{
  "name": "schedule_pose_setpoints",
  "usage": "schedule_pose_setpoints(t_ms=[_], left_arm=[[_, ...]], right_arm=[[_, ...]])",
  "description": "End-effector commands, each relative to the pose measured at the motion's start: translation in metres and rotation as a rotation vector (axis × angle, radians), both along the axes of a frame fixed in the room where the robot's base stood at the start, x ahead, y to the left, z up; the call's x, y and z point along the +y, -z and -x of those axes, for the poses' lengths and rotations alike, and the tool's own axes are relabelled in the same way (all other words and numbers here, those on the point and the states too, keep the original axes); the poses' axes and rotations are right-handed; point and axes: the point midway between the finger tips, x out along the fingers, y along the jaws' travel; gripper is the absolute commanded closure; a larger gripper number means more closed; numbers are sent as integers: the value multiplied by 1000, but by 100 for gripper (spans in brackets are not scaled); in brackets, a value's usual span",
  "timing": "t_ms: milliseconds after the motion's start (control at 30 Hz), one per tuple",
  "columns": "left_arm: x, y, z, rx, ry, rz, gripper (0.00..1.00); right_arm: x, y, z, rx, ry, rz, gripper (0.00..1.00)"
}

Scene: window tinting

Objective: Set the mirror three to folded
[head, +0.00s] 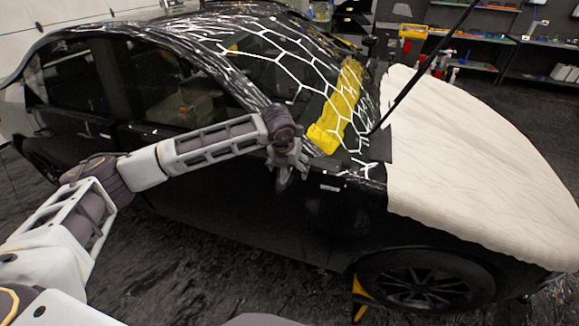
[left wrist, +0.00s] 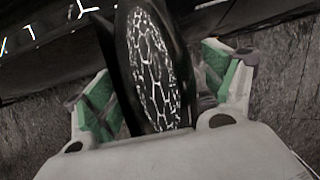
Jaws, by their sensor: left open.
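The black side mirror (left wrist: 148,70) shows in the left wrist view as a long, narrow oval. Its glass reflects a white honeycomb light pattern. It stands out from the car's dark side, between the green-padded fingers of my left gripper (left wrist: 155,88). The fingers are spread, with one on each side of the mirror; I cannot tell whether either touches it. In the head view my left gripper (head: 287,160) is at the front door by the base of the windshield, and it hides most of the mirror there. My right gripper is not in view.
The black car (head: 230,195) fills the middle. A pale padded cover (head: 470,150) lies over its hood, and a yellow cloth (head: 342,105) lies on the windshield. A thin dark rod (head: 425,70) crosses above the hood. Shelves stand behind. Dark floor is open at the front left.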

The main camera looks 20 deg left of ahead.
Motion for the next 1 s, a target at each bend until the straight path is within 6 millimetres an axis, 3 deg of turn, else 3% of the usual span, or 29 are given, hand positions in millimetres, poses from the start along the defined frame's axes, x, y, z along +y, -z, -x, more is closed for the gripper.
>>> schedule_pose_setpoints(t_ms=[167, 600, 1000], left_arm=[[0, 0, 0, 0, 0, 0, 16], [0, 0, 0, 1, 0, 0, 73], [3, 2, 0, 1, 28, 0, 75]], right_arm=[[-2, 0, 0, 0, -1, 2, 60], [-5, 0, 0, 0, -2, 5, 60], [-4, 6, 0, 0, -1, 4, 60]])
